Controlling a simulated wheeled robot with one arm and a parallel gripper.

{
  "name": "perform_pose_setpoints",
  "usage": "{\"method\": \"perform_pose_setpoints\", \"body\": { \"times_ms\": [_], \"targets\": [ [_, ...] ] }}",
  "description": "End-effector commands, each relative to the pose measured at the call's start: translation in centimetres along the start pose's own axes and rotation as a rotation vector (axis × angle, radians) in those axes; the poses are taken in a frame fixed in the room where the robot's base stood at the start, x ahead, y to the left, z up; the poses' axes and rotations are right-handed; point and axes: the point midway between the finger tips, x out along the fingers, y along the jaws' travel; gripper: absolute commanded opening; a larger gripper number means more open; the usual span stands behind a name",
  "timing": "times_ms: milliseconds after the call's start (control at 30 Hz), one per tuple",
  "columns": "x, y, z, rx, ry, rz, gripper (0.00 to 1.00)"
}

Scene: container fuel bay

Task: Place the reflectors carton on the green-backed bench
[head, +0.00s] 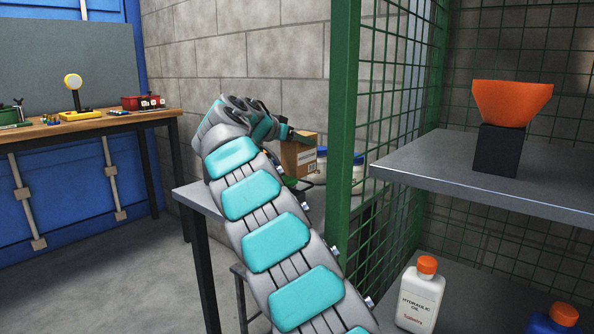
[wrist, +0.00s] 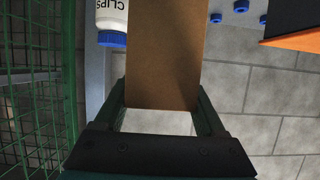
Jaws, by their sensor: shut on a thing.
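A brown carton (head: 303,153) with a small white label is in my gripper (head: 290,157), above the grey table beside the green mesh partition. The label is too small to read, so I cannot tell that it is the reflectors carton. In the wrist view the carton (wrist: 163,50) fills the space between the two fingers of my gripper (wrist: 161,98), which are shut on its sides. No bench with a green back is clear in either view. The wooden bench (head: 150,115) at the left has a grey board behind it.
White jars with blue lids (head: 358,167) stand behind the carton; one reads CLIPS (wrist: 112,15). The green mesh partition (head: 342,120) rises just right of the carton. A shelf (head: 430,170) at right holds an orange funnel-shaped thing (head: 512,102). Floor at left is clear.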

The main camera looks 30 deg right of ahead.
Motion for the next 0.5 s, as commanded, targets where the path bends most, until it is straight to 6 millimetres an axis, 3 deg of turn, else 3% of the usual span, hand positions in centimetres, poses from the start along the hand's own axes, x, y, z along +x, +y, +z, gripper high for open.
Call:
{"method": "perform_pose_setpoints", "body": {
  "times_ms": [233,500],
  "targets": [
    [1.1,0.1,2.6,-0.002,-0.001,0.003,0.02],
    [1.5,0.0,3.6,-0.001,0.002,-0.001,0.02]
  ]
}}
